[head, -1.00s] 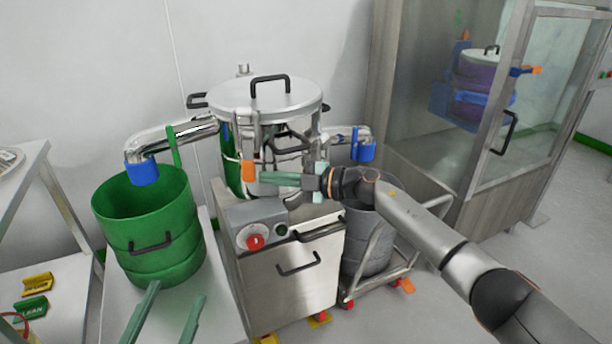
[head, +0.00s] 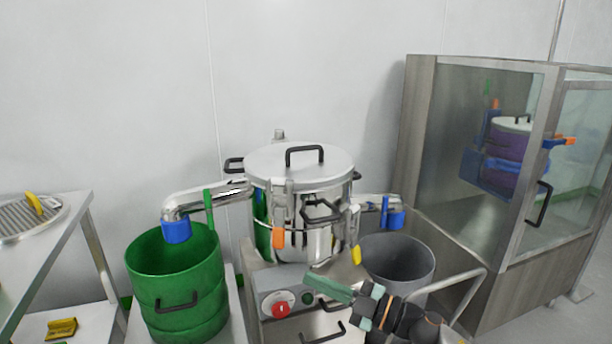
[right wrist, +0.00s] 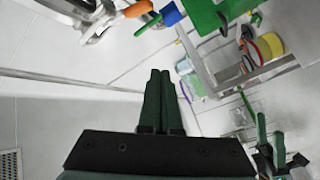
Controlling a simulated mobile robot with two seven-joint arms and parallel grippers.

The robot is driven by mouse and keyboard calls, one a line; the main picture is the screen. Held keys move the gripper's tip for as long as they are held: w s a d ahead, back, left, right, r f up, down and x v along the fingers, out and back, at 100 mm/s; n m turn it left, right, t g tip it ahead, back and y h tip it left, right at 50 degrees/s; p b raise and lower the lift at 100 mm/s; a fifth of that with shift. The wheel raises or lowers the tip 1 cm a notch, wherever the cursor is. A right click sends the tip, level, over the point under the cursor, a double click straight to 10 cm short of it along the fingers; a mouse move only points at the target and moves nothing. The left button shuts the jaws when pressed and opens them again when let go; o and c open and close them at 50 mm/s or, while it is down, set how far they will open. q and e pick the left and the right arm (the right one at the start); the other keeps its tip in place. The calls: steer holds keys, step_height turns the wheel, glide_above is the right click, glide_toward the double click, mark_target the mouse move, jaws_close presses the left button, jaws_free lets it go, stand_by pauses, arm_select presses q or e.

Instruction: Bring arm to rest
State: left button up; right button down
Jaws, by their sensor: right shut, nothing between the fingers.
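My right arm comes in at the bottom of the head view. Its gripper (head: 328,288) is shut and empty, its green fingers pointing left in front of the steel machine's cabinet, near the red button (head: 281,308). In the right wrist view its two green fingers (right wrist: 160,90) lie together with nothing between them. My left gripper (right wrist: 271,142) shows small at the lower right of that view, its green fingers apart and nothing seen between them. It is out of the head view.
A lidded steel vessel (head: 300,168) stands behind the right gripper. A green drum (head: 178,290) is at left, a grey bin (head: 398,262) at right. A glazed cabinet (head: 450,215) stands further right. A steel rack (head: 75,222) is at far left.

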steer(key=s+d+f+m+t+h, duration=0.3)
steer(key=s+d+f+m+h, duration=0.3)
steer(key=s+m, duration=0.35)
steer(key=s+d+f+m+t+h, duration=0.3)
steer(key=s+d+f+m+h, duration=0.25)
steer(key=s+m, duration=0.45)
arm_select(q)
steer(key=s+a+r+n+g+y+p, duration=0.1)
steer(key=s+g+p, duration=0.5)
steer(key=p, duration=1.5)
steer(key=s+a+n+y, duration=0.1)
steer(key=s, duration=0.1)
steer(key=shift+s+r+p, duration=0.25)
steer(key=shift+s+p, duration=0.1)
steer(key=shift+p, duration=0.05)
arm_select(e)
steer(key=s+d+r+g+h, duration=0.1)
steer(key=s+r+g+h, duration=0.1)
steer(key=s+g, duration=0.4)
steer(key=s+m+h, duration=0.1)
steer(key=s, duration=0.2)
steer(key=shift+d, duration=0.35)
arm_select(q)
steer(key=shift+a, duration=0.1)
